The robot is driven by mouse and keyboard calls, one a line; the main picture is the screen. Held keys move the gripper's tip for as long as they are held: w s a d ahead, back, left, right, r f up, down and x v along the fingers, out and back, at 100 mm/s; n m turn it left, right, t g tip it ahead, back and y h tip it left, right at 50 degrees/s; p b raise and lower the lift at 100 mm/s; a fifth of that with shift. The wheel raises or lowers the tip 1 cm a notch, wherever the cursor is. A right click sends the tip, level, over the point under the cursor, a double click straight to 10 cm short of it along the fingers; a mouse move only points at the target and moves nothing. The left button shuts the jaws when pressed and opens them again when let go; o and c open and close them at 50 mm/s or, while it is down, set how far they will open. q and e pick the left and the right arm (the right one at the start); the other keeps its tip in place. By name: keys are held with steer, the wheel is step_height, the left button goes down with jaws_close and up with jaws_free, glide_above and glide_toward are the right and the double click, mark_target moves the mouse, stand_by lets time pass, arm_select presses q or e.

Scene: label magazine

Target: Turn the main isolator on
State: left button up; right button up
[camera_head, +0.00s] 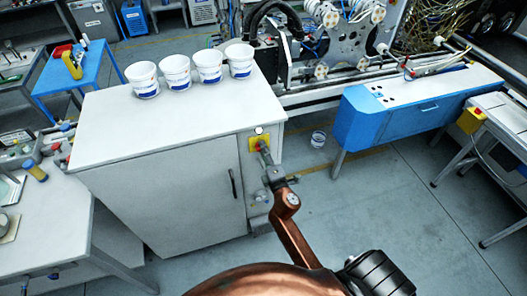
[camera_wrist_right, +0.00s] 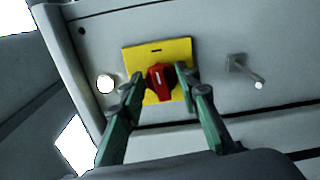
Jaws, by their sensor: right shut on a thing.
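The main isolator is a red rotary knob (camera_wrist_right: 158,88) on a yellow plate (camera_wrist_right: 176,50). The plate also shows in the head view (camera_head: 253,142), on the right-hand face of the white cabinet; there my gripper hides the knob. My right gripper (camera_wrist_right: 160,78) has one green finger on each side of the knob and is shut on it. In the wrist view the knob's grip lies roughly up and down, slightly tilted; a short dark mark sits near the plate's upper edge. In the head view my right gripper (camera_head: 264,156) reaches the plate from below. My left gripper is out of view.
A round white button or lamp (camera_wrist_right: 106,84) sits beside the plate, and a metal peg (camera_wrist_right: 248,73) sticks out on its other side. Several white tubs (camera_head: 208,66) stand along the back of the cabinet top (camera_head: 160,120).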

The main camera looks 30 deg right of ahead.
steer(key=shift+f+m, duration=0.1)
steer(key=shift+m, duration=0.4)
steer(key=o, duration=1.1)
steer(key=shift+o, duration=0.2)
steer(key=v, duration=1.2)
